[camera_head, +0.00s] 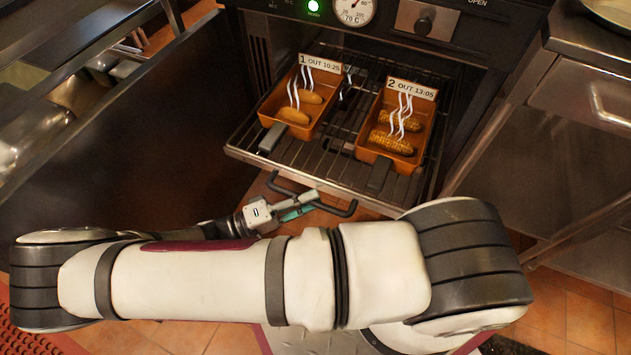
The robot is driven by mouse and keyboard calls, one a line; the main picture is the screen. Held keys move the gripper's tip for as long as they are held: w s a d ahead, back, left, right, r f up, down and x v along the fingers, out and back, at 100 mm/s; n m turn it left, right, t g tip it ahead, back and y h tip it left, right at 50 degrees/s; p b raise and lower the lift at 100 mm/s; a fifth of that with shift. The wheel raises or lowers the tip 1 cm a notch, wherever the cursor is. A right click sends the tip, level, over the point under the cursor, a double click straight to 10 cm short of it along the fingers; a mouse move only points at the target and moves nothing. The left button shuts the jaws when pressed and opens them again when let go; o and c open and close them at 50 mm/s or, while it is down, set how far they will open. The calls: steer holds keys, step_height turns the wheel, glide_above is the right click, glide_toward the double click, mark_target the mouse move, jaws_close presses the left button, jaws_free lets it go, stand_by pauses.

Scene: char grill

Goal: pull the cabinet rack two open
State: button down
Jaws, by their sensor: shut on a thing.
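A dark wire rack (310,166) sticks partly out of the front of the warm cabinet (385,42). Its dark bar handle (282,187) hangs at the rack's front edge. My gripper (309,203) is shut on the handle, near its middle. The finger contact is small and partly unclear. On the rack stand two orange trays. The left tray (268,112), labelled 1, holds light oblong pieces. The right tray (372,151), labelled 2, holds corn cobs. Steam marks rise from both. I cannot tell whether other racks lie below this one.
The cabinet carries a dial (353,10) reading about 70 C, a green light (313,6) and a knob (424,22). A steel counter with a drawer (585,95) stands close at right. A dark panel (140,140) stands at left. Tiled floor (570,320) shows below.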

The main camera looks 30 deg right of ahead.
steer(key=shift+s+a, duration=0.35)
steer(key=shift+a, duration=0.1)
steer(key=c, duration=1.6)
jaws_free()
steer(key=w+a+f, duration=0.1)
steer(key=a, duration=1)
steer(key=shift+w+a+f, duration=0.3)
steer(key=shift+a+f, duration=0.05)
steer(key=shift+a, duration=0.05)
steer(key=shift+r, duration=0.1)
